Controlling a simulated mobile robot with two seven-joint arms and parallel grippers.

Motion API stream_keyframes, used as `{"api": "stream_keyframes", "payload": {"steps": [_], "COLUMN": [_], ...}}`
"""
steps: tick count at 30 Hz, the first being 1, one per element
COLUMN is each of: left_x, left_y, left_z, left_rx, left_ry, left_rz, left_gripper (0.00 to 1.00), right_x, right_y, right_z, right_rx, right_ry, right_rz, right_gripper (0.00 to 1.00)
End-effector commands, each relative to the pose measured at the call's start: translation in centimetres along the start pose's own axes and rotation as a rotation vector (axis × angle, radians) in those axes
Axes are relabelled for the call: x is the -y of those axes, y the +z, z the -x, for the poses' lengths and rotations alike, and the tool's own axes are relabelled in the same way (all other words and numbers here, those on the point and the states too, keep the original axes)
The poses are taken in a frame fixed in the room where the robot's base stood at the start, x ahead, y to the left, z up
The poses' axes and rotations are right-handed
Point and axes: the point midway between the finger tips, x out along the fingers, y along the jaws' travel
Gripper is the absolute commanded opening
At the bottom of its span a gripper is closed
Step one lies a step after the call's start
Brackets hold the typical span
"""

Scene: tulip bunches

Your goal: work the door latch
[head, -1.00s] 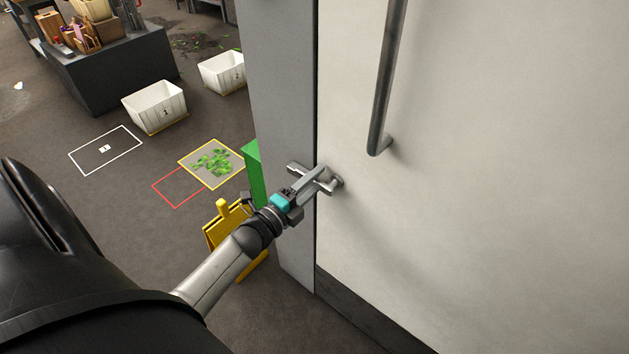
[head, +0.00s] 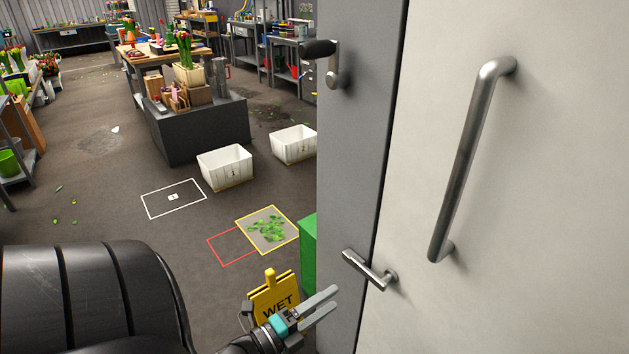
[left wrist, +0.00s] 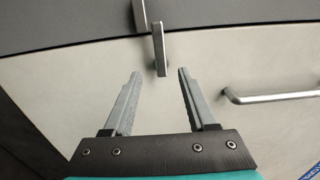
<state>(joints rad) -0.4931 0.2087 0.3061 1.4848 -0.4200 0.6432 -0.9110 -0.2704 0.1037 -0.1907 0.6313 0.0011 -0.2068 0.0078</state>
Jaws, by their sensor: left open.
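The lever latch (head: 368,270) is a short metal bar at the seam between the white door panel (head: 520,230) and the grey upright (head: 352,180). It points left from its pivot. My left gripper (head: 336,299) is open and empty, below and left of the lever, apart from it. In the left wrist view the lever (left wrist: 160,50) hangs just beyond the gap between the open fingertips (left wrist: 159,74). A long pull handle (head: 468,165) is on the door panel and also shows in the left wrist view (left wrist: 270,97). My right gripper is out of view.
A yellow wet-floor sign (head: 272,298) stands behind my left gripper. A green box edge (head: 308,255) is beside the upright. Two white crates, one here (head: 225,168), stand by a dark block (head: 200,130). A dark-ended handle (head: 336,68) is higher on the upright. Open floor lies left.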

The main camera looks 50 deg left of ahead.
Motion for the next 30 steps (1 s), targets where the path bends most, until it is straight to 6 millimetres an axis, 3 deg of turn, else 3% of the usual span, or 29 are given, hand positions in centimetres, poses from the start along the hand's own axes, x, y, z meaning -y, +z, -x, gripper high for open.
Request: {"api": "stream_keyframes", "payload": {"steps": [3, 7, 26, 30], "left_x": [0.0, 0.1, 0.0, -2.4], "left_y": [0.0, 0.0, 0.0, -0.2], "left_z": [1.7, 2.6, 2.9, 2.9], "left_rx": [0.0, 0.0, 0.0, 0.032], "left_ry": [0.0, -0.001, 0.0, 0.058], "left_rz": [-0.001, -0.001, 0.0, 0.088], "left_gripper": [0.57, 0.57, 0.57, 0.57], "right_x": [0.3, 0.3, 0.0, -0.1], "right_y": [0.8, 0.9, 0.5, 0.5], "right_z": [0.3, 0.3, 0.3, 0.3], "right_rx": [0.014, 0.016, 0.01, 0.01], "right_ry": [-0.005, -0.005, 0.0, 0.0], "right_rz": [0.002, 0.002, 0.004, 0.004], "right_gripper": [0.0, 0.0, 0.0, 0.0]}}
